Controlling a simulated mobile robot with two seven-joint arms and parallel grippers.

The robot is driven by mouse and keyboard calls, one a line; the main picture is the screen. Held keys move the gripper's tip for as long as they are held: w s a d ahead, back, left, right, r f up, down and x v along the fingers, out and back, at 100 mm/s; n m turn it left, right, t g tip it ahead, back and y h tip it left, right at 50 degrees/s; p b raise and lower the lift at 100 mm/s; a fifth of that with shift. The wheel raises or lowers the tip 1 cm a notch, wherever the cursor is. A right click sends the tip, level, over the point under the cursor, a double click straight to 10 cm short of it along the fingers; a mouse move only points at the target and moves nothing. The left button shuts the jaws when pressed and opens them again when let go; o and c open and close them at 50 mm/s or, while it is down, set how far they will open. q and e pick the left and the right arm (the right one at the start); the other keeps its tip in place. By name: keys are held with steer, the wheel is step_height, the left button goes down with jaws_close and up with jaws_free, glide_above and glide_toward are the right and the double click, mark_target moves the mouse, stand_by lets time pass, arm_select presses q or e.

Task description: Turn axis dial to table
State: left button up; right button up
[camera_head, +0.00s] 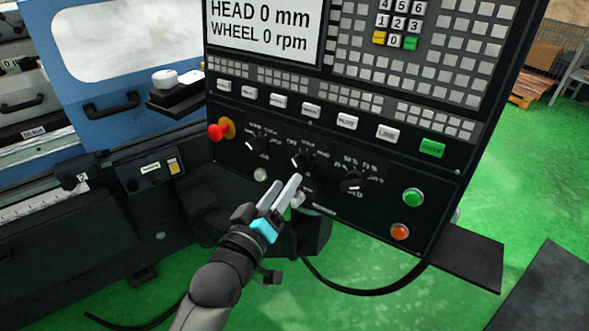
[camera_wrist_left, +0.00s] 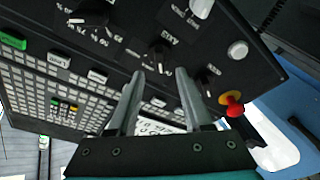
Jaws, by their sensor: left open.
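The control panel's lower part carries three black rotary dials in a row. The middle dial (camera_head: 303,160), which seems to be the axis dial, shows in the wrist view (camera_wrist_left: 160,52) beyond and between my fingertips. Its label is too small to read surely, and its pointer setting is unclear. My left gripper (camera_head: 296,182) is open, with its fingers pointing up at the panel just below the middle dial; its two fingers (camera_wrist_left: 160,73) stand apart in the wrist view with nothing between them. Contact with the dial does not show. My right gripper is not in view.
A left dial (camera_head: 257,142) and a right dial (camera_head: 353,183) flank the middle one. A red emergency stop (camera_head: 215,132) is at the panel's left, with green (camera_head: 413,197) and orange (camera_head: 400,231) buttons at its right. A dark shelf (camera_head: 460,258) juts out at lower right.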

mark_target(297, 167)
arm_select(q)
steer(key=shift+x, duration=2.8)
steer(key=shift+c, duration=0.3)
jaws_close()
